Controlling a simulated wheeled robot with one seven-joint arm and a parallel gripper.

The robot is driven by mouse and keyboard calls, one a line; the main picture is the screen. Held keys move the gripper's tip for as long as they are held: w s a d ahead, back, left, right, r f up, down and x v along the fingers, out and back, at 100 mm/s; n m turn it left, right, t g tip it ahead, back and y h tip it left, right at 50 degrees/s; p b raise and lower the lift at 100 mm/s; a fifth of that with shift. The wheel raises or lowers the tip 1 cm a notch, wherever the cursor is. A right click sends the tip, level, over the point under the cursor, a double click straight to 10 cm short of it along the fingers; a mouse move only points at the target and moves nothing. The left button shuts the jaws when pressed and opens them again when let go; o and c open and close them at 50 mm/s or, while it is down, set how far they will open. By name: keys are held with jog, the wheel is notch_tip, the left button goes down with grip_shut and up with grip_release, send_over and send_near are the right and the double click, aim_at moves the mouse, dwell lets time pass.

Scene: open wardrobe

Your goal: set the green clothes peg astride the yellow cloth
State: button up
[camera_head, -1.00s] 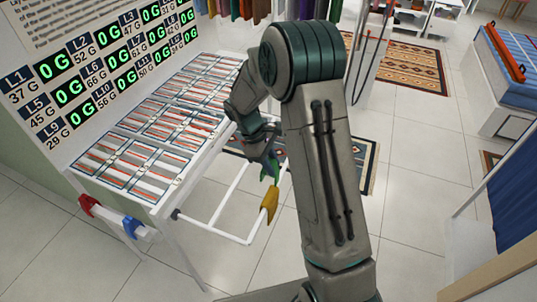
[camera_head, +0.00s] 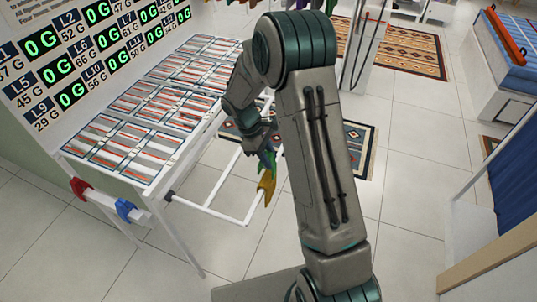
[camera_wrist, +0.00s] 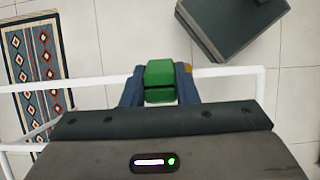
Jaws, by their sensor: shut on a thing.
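My gripper (camera_head: 267,158) is shut on the green clothes peg (camera_wrist: 160,80). In the wrist view the peg sits between the two blue fingers. The yellow cloth (camera_head: 267,187) hangs over the outer end of a white tube rack (camera_head: 215,209). My gripper is right above the cloth, and the peg's lower end is close to the cloth's top. I cannot tell whether the peg straddles or touches it. In the wrist view only a small orange-yellow patch (camera_wrist: 188,74) shows beside the right finger; the rest is hidden.
A red peg (camera_head: 80,188) and a blue peg (camera_head: 127,210) sit on a bar at the front of the white stand. A panel of slotted trays (camera_head: 150,105) lies left of my arm. A patterned rug (camera_head: 358,150) lies on the floor behind.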

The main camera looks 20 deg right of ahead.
jog(key=shift+f+b, duration=1.3)
jog(key=shift+f, duration=0.95)
jog(key=o, duration=1)
jog(key=b+v, duration=0.1)
jog(key=v, duration=1.3)
jog(key=shift+s, duration=0.1)
